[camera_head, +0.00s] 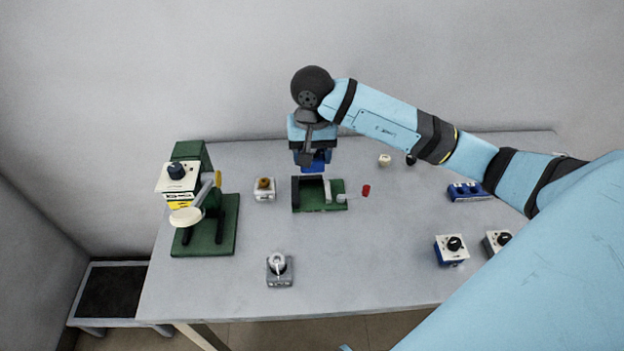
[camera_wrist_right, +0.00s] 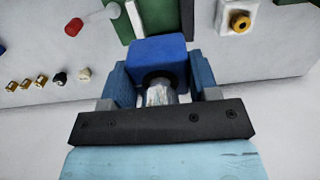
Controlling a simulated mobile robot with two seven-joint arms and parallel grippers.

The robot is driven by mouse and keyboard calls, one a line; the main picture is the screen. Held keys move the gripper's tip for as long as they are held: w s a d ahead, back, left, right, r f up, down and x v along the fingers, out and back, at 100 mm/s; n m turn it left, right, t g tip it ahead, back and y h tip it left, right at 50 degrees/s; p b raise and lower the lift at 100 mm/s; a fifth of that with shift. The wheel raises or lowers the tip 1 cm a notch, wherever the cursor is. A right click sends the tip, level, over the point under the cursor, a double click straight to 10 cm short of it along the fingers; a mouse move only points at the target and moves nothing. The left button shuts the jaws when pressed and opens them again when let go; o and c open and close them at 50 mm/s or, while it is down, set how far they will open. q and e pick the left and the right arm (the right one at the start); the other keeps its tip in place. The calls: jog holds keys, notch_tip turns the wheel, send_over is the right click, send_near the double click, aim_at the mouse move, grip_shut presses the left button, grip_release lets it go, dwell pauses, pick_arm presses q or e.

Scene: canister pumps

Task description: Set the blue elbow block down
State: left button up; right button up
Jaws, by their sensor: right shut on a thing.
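The blue elbow block (camera_head: 314,167) is held in my right gripper (camera_head: 313,152), just behind the green fixture (camera_head: 334,187) and apparently above the table's back part. In the right wrist view the block (camera_wrist_right: 158,52) sits between the two blue fingers of my right gripper (camera_wrist_right: 160,82), which is shut on it. A round dark opening with a pale piece shows on its near side. The green fixture (camera_wrist_right: 165,18) lies just beyond it there. Whether the block touches anything below is hidden. My left gripper is not in view.
A green press-like stand (camera_head: 222,235) is at the left. A white block with an orange top (camera_head: 264,189), a grey block with a knob (camera_head: 279,270) and a red cylinder (camera_head: 366,190) surround the fixture. Knob boxes (camera_head: 452,250) stand at right. The table's front middle is clear.

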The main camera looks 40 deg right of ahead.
notch_tip(320, 180, down, 5)
jog(key=shift+f, duration=0.1)
notch_tip(320, 180, down, 3)
jog(key=shift+r, duration=0.2)
jog(key=shift+f, duration=0.3)
jog(key=shift+f+b, duration=0.65)
jog(key=shift+b, duration=0.1)
jog(key=o, duration=1)
